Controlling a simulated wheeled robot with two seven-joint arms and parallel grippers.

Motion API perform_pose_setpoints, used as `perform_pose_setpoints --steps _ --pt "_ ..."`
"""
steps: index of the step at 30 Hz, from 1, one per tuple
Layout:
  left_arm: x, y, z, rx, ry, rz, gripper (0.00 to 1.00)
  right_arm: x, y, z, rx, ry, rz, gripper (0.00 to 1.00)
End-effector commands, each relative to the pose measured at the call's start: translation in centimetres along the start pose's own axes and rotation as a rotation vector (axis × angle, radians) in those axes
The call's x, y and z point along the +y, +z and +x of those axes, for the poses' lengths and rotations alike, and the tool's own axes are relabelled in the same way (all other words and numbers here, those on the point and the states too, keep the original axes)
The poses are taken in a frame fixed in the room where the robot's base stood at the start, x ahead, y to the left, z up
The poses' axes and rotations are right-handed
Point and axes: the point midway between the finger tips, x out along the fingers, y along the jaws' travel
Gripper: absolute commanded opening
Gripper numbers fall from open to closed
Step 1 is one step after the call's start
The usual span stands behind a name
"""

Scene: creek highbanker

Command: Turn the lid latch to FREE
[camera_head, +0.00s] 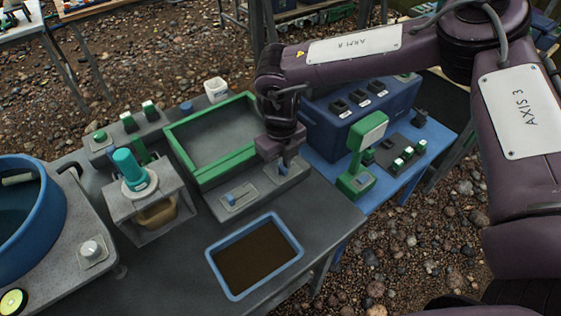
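A grey block in front of the green-framed tray (183,152) carries two small control plates. The left plate (246,200) has a blue lever (231,197). The right plate (272,176) lies under my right gripper (284,166). My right gripper points down at this plate, with its fingertips at or just above a small knob there, which they partly hide. I cannot read any label, so I cannot tell which control is the lid latch or how it is set. I cannot tell whether the fingers are closed on it. My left gripper is out of view.
A blue-rimmed tray of brown material (213,262) sits in front. A cylinder with a teal top (128,164) and a blue tub (58,208) stand left. A blue box (322,130) and a green stand (357,183) stand right of the gripper. A white cup (216,88) is behind.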

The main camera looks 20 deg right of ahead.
Motion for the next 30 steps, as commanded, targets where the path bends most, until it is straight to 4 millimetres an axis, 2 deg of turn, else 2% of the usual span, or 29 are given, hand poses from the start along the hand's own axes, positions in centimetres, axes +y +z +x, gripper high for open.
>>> perform_pose_setpoints --steps 1,5,6,16,28,30 --pt "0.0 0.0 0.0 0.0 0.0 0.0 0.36 0.0 0.0 0.0 0.0 0.0 0.0 0.18" --pt "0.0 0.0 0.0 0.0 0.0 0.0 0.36 0.0 0.0 0.0 0.0 0.0 0.0 0.01" --pt "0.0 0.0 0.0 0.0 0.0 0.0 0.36 0.0 0.0 0.0 0.0 0.0 0.001 0.0" --pt "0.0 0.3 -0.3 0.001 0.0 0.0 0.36 -0.1 -0.1 -0.1 0.003 0.001 0.053 0.0" --pt "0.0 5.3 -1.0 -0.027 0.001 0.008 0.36 0.0 -0.1 -0.2 0.003 0.002 0.349 0.0" --pt "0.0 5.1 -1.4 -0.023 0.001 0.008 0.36 0.0 -0.1 -0.2 0.003 0.002 0.416 0.0"
